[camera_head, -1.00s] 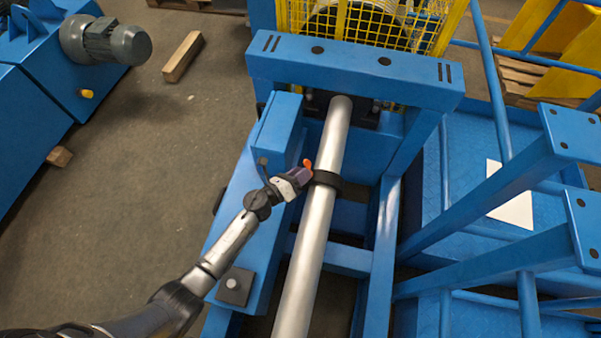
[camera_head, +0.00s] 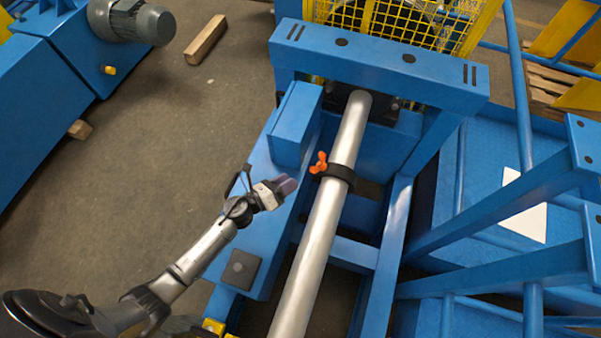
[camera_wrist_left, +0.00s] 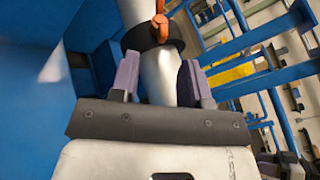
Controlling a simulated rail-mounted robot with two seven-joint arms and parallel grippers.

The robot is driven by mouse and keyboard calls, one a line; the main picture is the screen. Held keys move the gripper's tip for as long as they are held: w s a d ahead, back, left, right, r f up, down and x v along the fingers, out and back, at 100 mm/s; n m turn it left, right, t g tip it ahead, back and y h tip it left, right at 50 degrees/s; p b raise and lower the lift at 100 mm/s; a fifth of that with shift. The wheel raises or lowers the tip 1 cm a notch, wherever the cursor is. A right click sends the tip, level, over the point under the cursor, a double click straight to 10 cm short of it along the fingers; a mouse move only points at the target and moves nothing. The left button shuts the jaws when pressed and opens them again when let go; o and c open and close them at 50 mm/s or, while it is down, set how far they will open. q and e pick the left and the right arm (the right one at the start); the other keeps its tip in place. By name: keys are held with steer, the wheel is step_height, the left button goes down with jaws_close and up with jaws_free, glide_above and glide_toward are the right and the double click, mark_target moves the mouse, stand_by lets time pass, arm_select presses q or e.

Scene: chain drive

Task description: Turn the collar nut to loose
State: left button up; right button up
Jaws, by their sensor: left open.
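The collar nut is an orange wing-shaped nut (camera_head: 319,163) on the left side of a black collar (camera_head: 340,175) around the silver shaft. It also shows in the left wrist view as an orange piece (camera_wrist_left: 160,22) on the black collar (camera_wrist_left: 152,39), beyond the fingers. My left gripper (camera_head: 288,186) is open and empty, to the lower left of the nut and apart from it. In the left wrist view its two purple-grey fingers (camera_wrist_left: 158,76) stand apart, with the shaft seen between them. My right gripper is not in view.
The silver shaft (camera_head: 325,215) runs down from a blue crossbeam (camera_head: 380,62). A blue box (camera_head: 297,124) stands left of the collar. Blue frame rails and posts (camera_head: 490,205) fill the right. The floor at left (camera_head: 150,160) is mostly clear.

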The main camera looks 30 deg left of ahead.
arm_select(q)
steer(key=shift+v, duration=1.8)
